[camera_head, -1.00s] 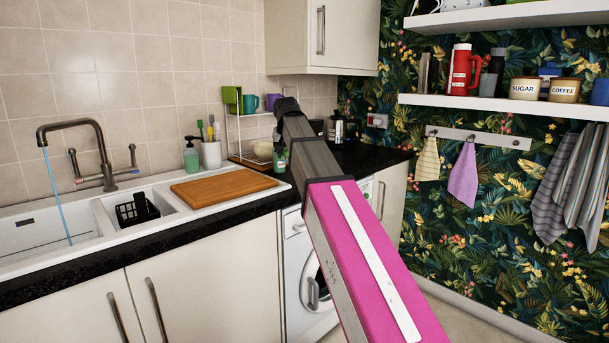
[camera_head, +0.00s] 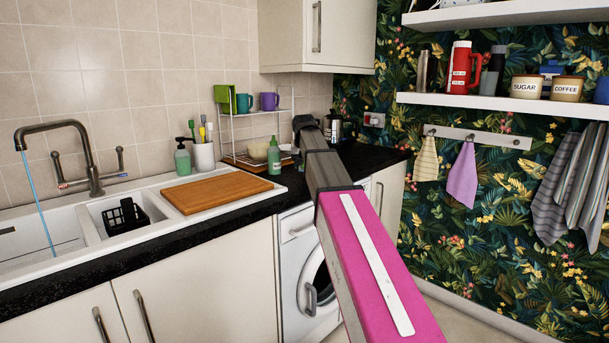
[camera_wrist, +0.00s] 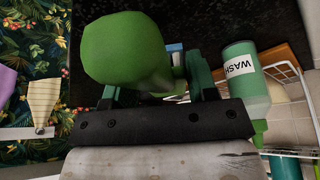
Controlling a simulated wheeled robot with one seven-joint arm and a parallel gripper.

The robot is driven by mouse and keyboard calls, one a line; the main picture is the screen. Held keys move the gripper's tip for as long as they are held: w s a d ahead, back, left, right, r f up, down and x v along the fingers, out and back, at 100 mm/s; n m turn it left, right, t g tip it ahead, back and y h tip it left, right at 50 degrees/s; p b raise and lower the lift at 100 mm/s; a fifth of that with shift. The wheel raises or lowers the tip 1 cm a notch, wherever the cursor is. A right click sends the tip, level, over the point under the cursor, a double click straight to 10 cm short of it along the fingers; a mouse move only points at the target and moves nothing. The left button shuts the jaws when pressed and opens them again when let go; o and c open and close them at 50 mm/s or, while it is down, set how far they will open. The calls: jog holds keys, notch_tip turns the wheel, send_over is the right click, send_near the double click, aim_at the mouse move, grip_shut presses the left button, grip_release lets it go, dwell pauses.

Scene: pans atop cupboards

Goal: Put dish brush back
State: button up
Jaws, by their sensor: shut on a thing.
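In the wrist view, a green, rounded thing (camera_wrist: 125,50), which I take to be the dish brush, sits between the dark green fingers of my gripper (camera_wrist: 160,88). My gripper is shut on it and holds it close to the camera. Its lower part is hidden behind the gripper. In the head view, my arm reaches over the counter right of the dish rack, and the gripper and the brush are hidden behind it. A white cup (camera_head: 204,157) with several brush-like handles stands behind the wooden board.
A green WASH bottle (camera_wrist: 243,80) stands beside my gripper; it also shows in the head view (camera_head: 274,157). The wire dish rack (camera_head: 232,137) has cups on top. A soap bottle (camera_head: 183,158), wooden board (camera_head: 215,190) and running tap (camera_head: 80,150) are to the left.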

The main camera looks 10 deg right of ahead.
aim_at(305, 182)
jog(key=shift+w+d+f, duration=0.1)
jog(key=shift+d+f, duration=0.05)
jog(key=shift+f, duration=2)
jog(key=shift+f, duration=0.15)
jog(key=o, duration=1.1)
jog(key=shift+c, duration=0.2)
jog(key=v, duration=1.2)
jog(key=shift+r, duration=0.25)
